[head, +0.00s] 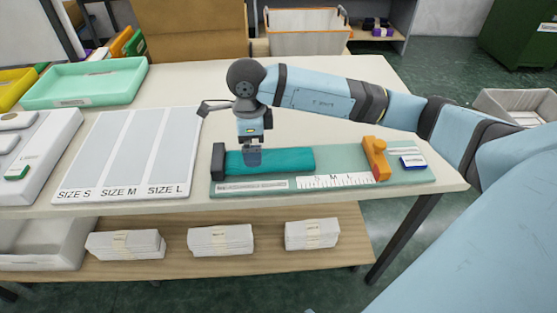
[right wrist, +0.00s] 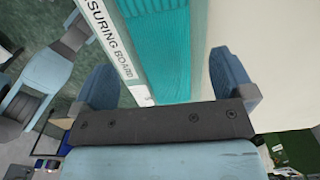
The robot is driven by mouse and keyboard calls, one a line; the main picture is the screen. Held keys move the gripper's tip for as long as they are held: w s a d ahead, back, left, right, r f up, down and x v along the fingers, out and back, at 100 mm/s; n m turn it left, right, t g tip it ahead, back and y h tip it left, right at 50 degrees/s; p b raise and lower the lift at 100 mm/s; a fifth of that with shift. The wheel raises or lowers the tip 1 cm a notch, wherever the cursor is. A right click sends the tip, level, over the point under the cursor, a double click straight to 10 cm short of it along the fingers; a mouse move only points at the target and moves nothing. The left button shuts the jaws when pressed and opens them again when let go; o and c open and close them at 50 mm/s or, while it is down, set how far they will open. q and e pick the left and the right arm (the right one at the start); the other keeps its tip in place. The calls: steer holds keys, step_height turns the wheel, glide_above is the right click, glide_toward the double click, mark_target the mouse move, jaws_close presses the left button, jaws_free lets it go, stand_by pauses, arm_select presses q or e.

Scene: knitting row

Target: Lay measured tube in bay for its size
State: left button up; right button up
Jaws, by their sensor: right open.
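A teal knitted tube (head: 290,160) lies flat along the measuring board (head: 345,158), its left end near the black end stop (head: 218,161). Its right end lies near the start of the S M L scale (head: 338,181), apart from the orange slider (head: 375,157). My right gripper (head: 252,160) is over the tube's left part. In the right wrist view the open fingers (right wrist: 163,72) stand on either side of the tube (right wrist: 160,45); contact cannot be told. The sorting tray (head: 135,111) has empty bays marked SIZE S, SIZE M and SIZE L. My left gripper is out of view.
A mint tray (head: 84,82) and a yellow bin (head: 14,86) stand at the back left. A light unit (head: 30,155) with a green part is left of the bays. White bundles (head: 220,240) lie on the shelf below. The table behind the board is clear.

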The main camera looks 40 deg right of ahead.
mark_target(286, 160)
steer(key=f, duration=0.5)
steer(key=shift+s+d+f, duration=0.1)
steer(key=shift+d+f, duration=0.1)
steer(key=shift+d, duration=0.15)
steer(key=c, duration=1)
